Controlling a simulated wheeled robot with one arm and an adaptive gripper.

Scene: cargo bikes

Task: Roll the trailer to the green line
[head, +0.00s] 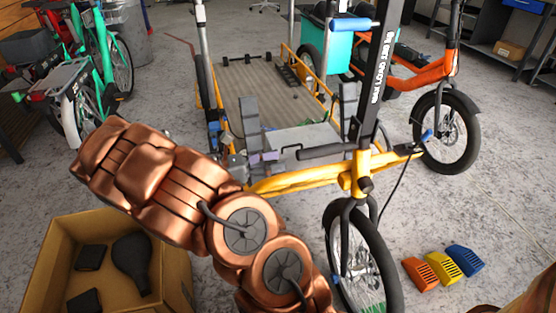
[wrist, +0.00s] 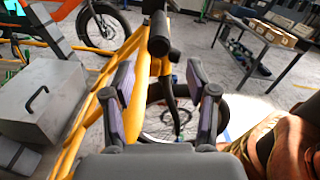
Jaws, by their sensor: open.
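The yellow-framed cargo vehicle with a flat wooden deck (head: 265,95) stands in the middle of the head view; I cannot tell whether it is the trailer. Its yellow front tube (head: 300,182) and black front wheel (head: 358,262) are nearest me. In the wrist view its yellow frame (wrist: 95,105) runs close to my gripper (wrist: 165,92). My gripper is open, with purple-padded fingers apart on both sides of a yellow tube and black grip (wrist: 159,40); contact is not clear. In the head view my arm partly hides the gripper. No green line shows clearly; a small green patch (head: 372,307) lies by the front wheel.
A cardboard box (head: 55,250) with black items is at lower left. Orange, yellow and blue blocks (head: 440,265) lie at lower right. Green bikes (head: 105,55) stand at left, an orange bike (head: 440,70) at right. A grey metal box (wrist: 45,95) sits on the deck.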

